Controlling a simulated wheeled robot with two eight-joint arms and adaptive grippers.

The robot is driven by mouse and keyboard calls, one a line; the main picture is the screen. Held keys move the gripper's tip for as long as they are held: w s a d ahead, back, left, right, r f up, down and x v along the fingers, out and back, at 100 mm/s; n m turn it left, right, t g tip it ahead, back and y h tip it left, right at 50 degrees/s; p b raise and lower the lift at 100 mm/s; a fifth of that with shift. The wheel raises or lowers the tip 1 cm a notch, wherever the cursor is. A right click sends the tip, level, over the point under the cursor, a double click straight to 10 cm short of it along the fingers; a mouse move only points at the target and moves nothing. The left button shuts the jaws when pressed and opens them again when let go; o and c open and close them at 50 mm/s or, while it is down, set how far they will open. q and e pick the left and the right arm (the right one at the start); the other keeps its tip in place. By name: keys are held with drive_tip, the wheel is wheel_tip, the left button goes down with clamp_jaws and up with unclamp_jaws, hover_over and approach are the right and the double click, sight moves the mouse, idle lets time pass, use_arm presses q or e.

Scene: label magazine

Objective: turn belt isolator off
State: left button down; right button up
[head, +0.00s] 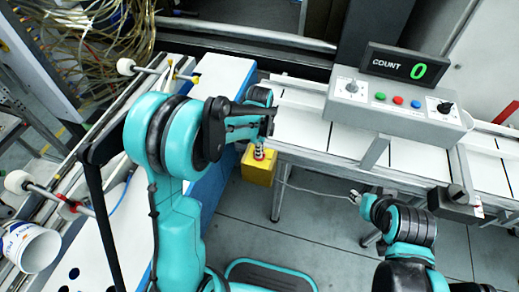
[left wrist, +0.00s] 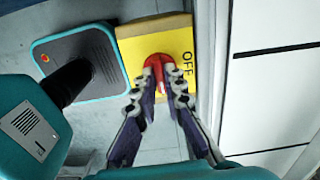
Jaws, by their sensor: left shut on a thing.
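The belt isolator is a yellow box (head: 258,174) under the near side of the conveyor in the head view. In the left wrist view the yellow box (left wrist: 135,48) carries a red rotary knob (left wrist: 157,64), with the word OFF printed to the right of it. My left gripper (left wrist: 163,78) has its two fingers on either side of the red knob, shut on it. The fingers hide part of the knob, so its exact angle is unclear. In the head view my left gripper (head: 259,152) reaches down to the box. My right gripper (head: 356,197) is small, away from the isolator; its opening is unclear.
A grey control panel (head: 392,112) with coloured buttons and a COUNT display (head: 398,67) reading 0 stands over the white conveyor (head: 300,127). A white bucket (head: 33,247) is at left. Tangled cables (head: 85,30) hang at upper left. Grey floor is open below the conveyor.

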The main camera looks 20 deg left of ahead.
use_arm(q)
drive_tip(key=n, duration=0.4)
drive_tip(key=shift+n, duration=0.3)
drive_tip(key=n, duration=0.4)
drive_tip(key=shift+n, duration=0.3)
drive_tip(key=n, duration=0.4)
drive_tip(key=shift+n+p, duration=0.3)
drive_tip(key=shift+n, duration=1.8)
drive_tip(key=c, duration=1.6)
unclamp_jaws()
